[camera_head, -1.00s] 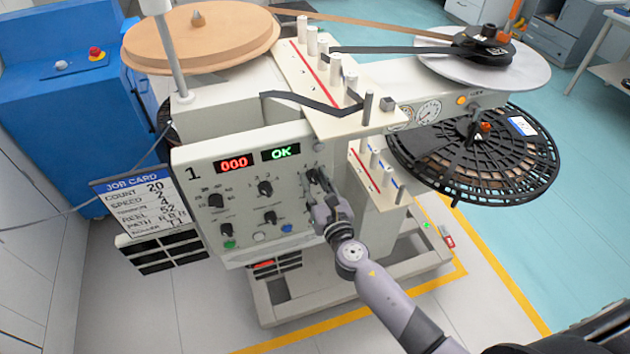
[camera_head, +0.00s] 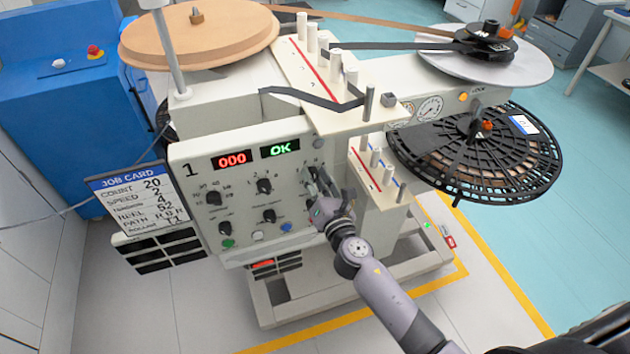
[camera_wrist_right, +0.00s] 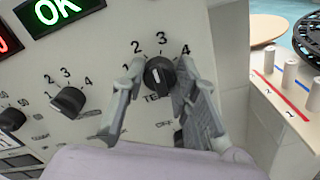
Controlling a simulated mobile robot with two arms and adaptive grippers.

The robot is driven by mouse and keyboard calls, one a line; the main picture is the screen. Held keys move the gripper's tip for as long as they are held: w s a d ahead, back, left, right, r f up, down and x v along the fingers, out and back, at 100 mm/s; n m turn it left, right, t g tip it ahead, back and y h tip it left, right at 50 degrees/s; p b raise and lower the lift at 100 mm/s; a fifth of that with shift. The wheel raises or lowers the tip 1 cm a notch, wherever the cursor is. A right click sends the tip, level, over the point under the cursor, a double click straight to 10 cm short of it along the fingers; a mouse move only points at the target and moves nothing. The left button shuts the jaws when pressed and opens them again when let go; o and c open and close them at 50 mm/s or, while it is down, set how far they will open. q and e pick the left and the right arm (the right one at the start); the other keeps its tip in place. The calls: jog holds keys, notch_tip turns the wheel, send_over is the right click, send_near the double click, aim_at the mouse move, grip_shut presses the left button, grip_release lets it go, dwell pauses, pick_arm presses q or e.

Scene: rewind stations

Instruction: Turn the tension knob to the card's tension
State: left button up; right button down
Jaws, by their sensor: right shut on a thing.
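The tension knob (camera_wrist_right: 159,73) is a small black dial on the pale panel (camera_wrist_right: 105,45), below a printed scale running from 1 to 4. Its white mark shows, but I cannot tell exactly which number it points to. My right gripper (camera_wrist_right: 156,84) is shut on the knob, one finger on each side; in the head view the right gripper (camera_head: 314,186) covers most of it. The job card (camera_head: 135,202) hangs left of the panel and reads count 20, speed 2, with a 4 on the tension line. My left gripper is not in view.
The panel's displays show a red 000 (camera_head: 232,160) and a green OK (camera_head: 280,149). A neighbouring knob (camera_wrist_right: 68,102) sits left of my fingers. Guide posts (camera_head: 375,157) stand right of the panel, near a black slotted reel (camera_head: 470,165).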

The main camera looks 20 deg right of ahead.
jog(key=m+b, duration=0.1)
jog(key=m, duration=0.5)
jog(key=shift+f+m+b, duration=0.15)
jog(key=shift+m+b, duration=0.15)
jog(key=m, duration=0.3)
jog(key=shift+d, duration=0.1)
jog(key=shift+m+b, duration=0.3)
jog(key=shift+m, duration=1.3)
jog(key=c, duration=1.2)
grip_release()
jog(key=shift+c, duration=0.2)
jog(key=s, duration=1.2)
jog(key=shift+d, duration=0.2)
